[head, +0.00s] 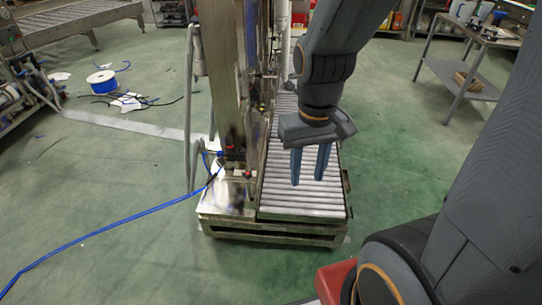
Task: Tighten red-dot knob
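My gripper (308,181) hangs over the roller conveyor, its two blue fingers pointing down. The fingers are apart with nothing seen between them. A small red spot (248,173) shows low on the metal machine frame, left of my gripper and apart from it. A dark knob-like part (234,153) with some red sits just above and left of that spot. Both are too small to tell which one is the red-dot knob, or how tight it is.
The roller conveyor (302,202) runs under my gripper. The upright machine column (222,75) stands close on its left. A blue hose (110,229) crosses the green floor. A cable spool (102,81) lies at the left and a grey table (468,72) stands at the right.

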